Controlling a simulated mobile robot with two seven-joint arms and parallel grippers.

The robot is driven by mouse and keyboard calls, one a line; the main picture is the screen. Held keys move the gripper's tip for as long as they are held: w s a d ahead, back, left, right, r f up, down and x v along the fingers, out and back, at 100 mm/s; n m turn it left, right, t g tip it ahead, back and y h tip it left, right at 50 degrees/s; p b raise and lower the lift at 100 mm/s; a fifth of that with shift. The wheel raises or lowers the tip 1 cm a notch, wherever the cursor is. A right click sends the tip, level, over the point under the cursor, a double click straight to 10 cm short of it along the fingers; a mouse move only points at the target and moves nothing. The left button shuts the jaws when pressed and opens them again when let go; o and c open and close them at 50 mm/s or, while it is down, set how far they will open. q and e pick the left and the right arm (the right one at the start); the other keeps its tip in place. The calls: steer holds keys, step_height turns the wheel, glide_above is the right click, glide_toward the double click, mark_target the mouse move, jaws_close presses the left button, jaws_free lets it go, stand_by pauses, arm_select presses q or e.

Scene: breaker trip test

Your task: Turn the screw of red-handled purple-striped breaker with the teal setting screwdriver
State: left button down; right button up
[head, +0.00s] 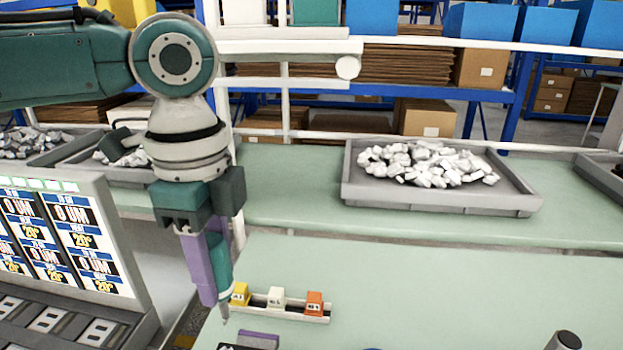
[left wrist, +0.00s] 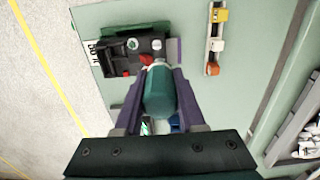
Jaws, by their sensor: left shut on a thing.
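My left gripper (head: 212,292) has purple fingers and is shut on the teal screwdriver (head: 219,262). It holds it upright, with the thin tip pointing down near the table's front left. In the left wrist view the teal handle (left wrist: 160,95) sits between the fingers and hides the tip. The dark breaker (left wrist: 118,58) lies beyond it, with a red part (left wrist: 147,59) close to the fingertips and a purple stripe (left wrist: 174,49) at one end. Contact between tip and screw cannot be told.
A narrow rack (head: 270,312) with yellow, white and orange blocks stands close right of the screwdriver. A display panel (head: 60,235) stands at left. A grey tray (head: 440,203) of pale parts sits behind. The green tabletop (head: 450,285) to the right is mostly clear.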

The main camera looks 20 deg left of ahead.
arm_select(q)
steer(key=shift+s+a, duration=0.45)
steer(key=shift+a, duration=0.1)
steer(key=shift+d+f, duration=0.15)
steer(key=shift+r+p, duration=0.2)
steer(key=shift+p, duration=0.35)
steer(key=shift+f+b, duration=1.2)
steer(key=shift+f, duration=1.7)
arm_select(e)
steer(key=shift+w+a+f, duration=0.1)
steer(key=shift+a+f, duration=0.2)
steer(key=shift+r, duration=0.15)
arm_select(q)
steer(key=shift+p, duration=0.4)
arm_select(e)
steer(key=shift+r, duration=0.2)
steer(key=shift+r, duration=0.1)
arm_select(q)
steer(key=shift+p, duration=0.3)
arm_select(e)
steer(key=shift+r, duration=0.2)
